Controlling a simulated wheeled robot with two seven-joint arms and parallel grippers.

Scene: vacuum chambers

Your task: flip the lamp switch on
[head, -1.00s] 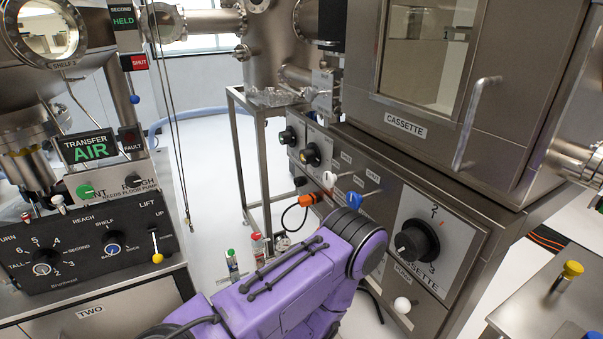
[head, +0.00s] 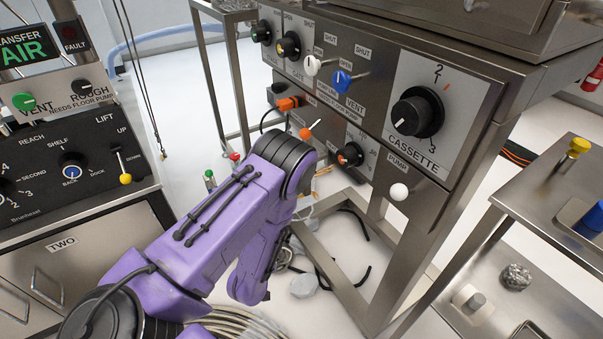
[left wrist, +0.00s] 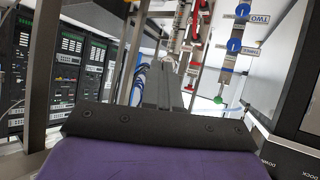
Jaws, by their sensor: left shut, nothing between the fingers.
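My purple left arm crosses the lower middle of the head view, bends at a black joint and folds downward. Its gripper is hidden there. In the left wrist view my left gripper (left wrist: 166,72) points forward with its grey fingers together and nothing between them. Beyond the fingers are metal posts and pipes, with no contact that I can make out. My right gripper is in neither view.
A control console (head: 92,208) stands at left, a metal table (head: 540,205) at right. Cables lie on the floor near the stand. Equipment racks (left wrist: 68,75) show in the left wrist view.

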